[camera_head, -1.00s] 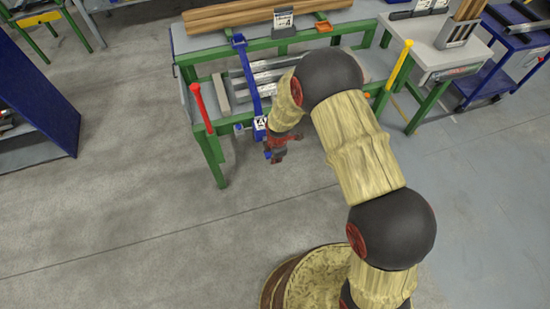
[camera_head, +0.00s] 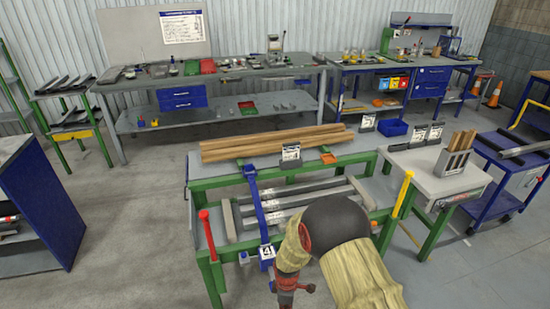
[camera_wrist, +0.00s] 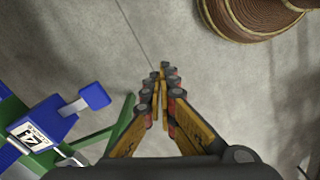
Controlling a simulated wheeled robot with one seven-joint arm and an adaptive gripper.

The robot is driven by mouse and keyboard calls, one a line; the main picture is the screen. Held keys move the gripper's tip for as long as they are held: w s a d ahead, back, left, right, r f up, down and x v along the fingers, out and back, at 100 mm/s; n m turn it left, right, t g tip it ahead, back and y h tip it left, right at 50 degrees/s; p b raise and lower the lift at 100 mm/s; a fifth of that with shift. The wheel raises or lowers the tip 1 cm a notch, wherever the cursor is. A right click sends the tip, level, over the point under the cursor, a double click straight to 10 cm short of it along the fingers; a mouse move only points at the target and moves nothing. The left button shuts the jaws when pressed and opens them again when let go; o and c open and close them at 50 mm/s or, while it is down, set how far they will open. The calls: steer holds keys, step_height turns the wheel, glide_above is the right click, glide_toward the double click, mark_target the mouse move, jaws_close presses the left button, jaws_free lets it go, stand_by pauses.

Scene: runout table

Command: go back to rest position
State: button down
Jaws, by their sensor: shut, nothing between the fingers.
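My gripper (camera_wrist: 162,100) points down over the bare grey floor in the wrist view, its fingers together with nothing between them. In the head view my gripper (camera_head: 285,298) shows low in the picture, just in front of the runout table (camera_head: 232,174), near the blue arm marked 4 (camera_head: 266,252). Its fingertips are cut off by the bottom edge there. My arm is bent, with its elbow side to the right of the gripper. In the wrist view a blue bracket with a numbered label (camera_wrist: 30,135) and green frame stand to the left of the gripper, apart from it.
The runout table carries wooden bars (camera_head: 275,142) and grey metal bars (camera_head: 300,200). A red lever (camera_head: 207,230) and a yellow lever (camera_head: 402,195) stick up at its front corners. A blue cabinet (camera_head: 45,200) stands left. Floor between cabinet and table is clear.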

steer(key=s+d+r+m+t, duration=0.2)
steer(key=s+d+r+m, duration=0.3)
steer(key=r, duration=1)
steer(key=s+d+r+m+t, duration=0.2)
steer(key=s+d+r+m, duration=0.3)
steer(key=s+r, duration=0.4)
steer(key=s+d+r+m+t, duration=0.2)
steer(key=s+d+r+m, duration=0.3)
steer(key=r, duration=1.8)
steer(key=shift+s+m, duration=0.7)
steer(key=shift+s, duration=0.25)
